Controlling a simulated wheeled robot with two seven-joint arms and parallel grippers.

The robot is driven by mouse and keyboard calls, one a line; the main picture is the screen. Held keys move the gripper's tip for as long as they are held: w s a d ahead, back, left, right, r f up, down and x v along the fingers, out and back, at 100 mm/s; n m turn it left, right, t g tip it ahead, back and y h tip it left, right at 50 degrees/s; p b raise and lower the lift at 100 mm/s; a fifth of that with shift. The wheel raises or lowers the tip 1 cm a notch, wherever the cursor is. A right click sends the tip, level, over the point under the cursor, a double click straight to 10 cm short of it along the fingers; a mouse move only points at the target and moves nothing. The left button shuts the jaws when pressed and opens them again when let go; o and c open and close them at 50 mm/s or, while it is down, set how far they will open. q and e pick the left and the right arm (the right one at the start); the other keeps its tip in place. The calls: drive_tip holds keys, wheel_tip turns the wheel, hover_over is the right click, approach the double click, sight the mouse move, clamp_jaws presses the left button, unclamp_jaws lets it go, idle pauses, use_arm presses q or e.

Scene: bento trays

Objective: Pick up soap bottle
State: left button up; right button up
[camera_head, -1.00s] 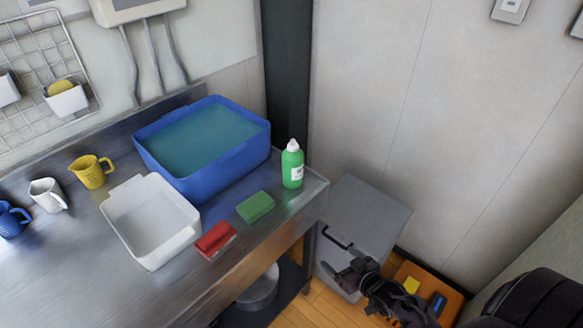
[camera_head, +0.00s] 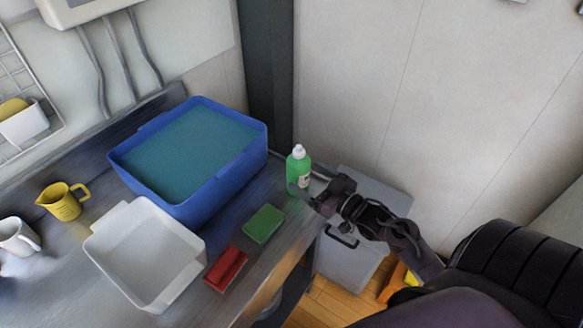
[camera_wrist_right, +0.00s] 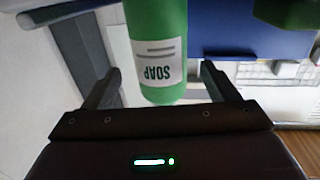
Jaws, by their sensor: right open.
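The green soap bottle (camera_head: 298,172) with a white cap stands upright near the right end of the steel counter, beside the blue tub. My right gripper (camera_head: 306,190) reaches in from the right, low at the bottle. In the right wrist view the soap bottle (camera_wrist_right: 158,45) appears upside down with its SOAP label showing. The open fingers of the right gripper (camera_wrist_right: 158,85) lie on either side of it, with gaps visible between the fingers and the bottle. My left gripper is not in view.
A blue tub of water (camera_head: 255,160) stands left of the bottle. A green sponge (camera_head: 263,223), a red brush (camera_head: 227,268) and a white basin (camera_head: 108,248) lie nearer. A grey bin (camera_head: 345,262) stands below the counter's right end.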

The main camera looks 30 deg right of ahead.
sight(296, 168)
drive_tip(key=x, duration=0.1)
drive_tip(key=p+x, duration=0.1)
drive_tip(key=shift+w+a+r, duration=0.1)
drive_tip(key=shift+w+r, duration=0.2)
drive_tip(key=shift+w, duration=0.05)
drive_tip(key=x, duration=0.2)
drive_tip(key=shift+w+a+f+p, duration=0.1)
drive_tip(key=shift+w+f+p, duration=0.15)
drive_tip(key=shift+p, duration=0.15)
drive_tip(key=shift+w+a, duration=0.1)
drive_tip(key=shift+w, duration=0.4)
drive_tip(key=c, duration=1.3)
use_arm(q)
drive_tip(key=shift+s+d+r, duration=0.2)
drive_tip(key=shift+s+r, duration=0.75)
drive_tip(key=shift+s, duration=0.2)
use_arm(e)
drive_tip(key=shift+r, duration=0.15)
